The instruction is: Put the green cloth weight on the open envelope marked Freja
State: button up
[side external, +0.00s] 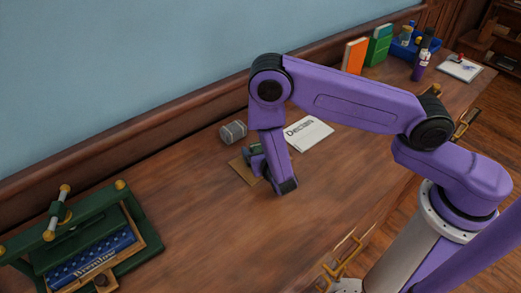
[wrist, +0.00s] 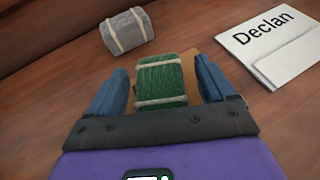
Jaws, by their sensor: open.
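The green cloth weight (wrist: 162,80), tied with pale bands, lies between the spread fingers of my gripper (wrist: 161,70) in the wrist view. My gripper is open, with a finger on each side of the weight; I cannot tell whether they touch it. In the side view the weight (side external: 250,150) is partly hidden by my arm. A flat brown piece (side external: 242,172) lies under or just beside the weight, and it also shows in the wrist view (wrist: 190,62); any writing on it is hidden. A white envelope (side external: 312,136) reads "Declan" (wrist: 285,60). No Freja marking is readable.
A grey banded weight (side external: 233,132) lies near the wall ledge. A green press (side external: 125,205) holding a blue patterned item stands at lower left. Orange and green books (side external: 355,55), a blue bin (side external: 428,47), a purple bottle (side external: 419,66) and a white pad (side external: 460,68) are at the far right.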

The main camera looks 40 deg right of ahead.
jog(key=shift+r, duration=0.45)
jog(key=v, duration=1.2)
jog(key=s+d+r+m+g+h, duration=0.3)
jog(key=s+d+r+m+g, duration=0.3)
jog(key=d+r+m, duration=0.55)
jog(key=s+r+m+g+y, duration=0.2)
jog(key=s+m+g+y, duration=0.1)
jog(key=s, duration=0.4)
jog(key=s+r+m+g+y, duration=0.3)
jog(key=s+m+y, duration=0.1)
jog(key=s, duration=0.3)
jog(key=shift+s+r+y, duration=0.25)
jog(key=shift+y, duration=0.45)
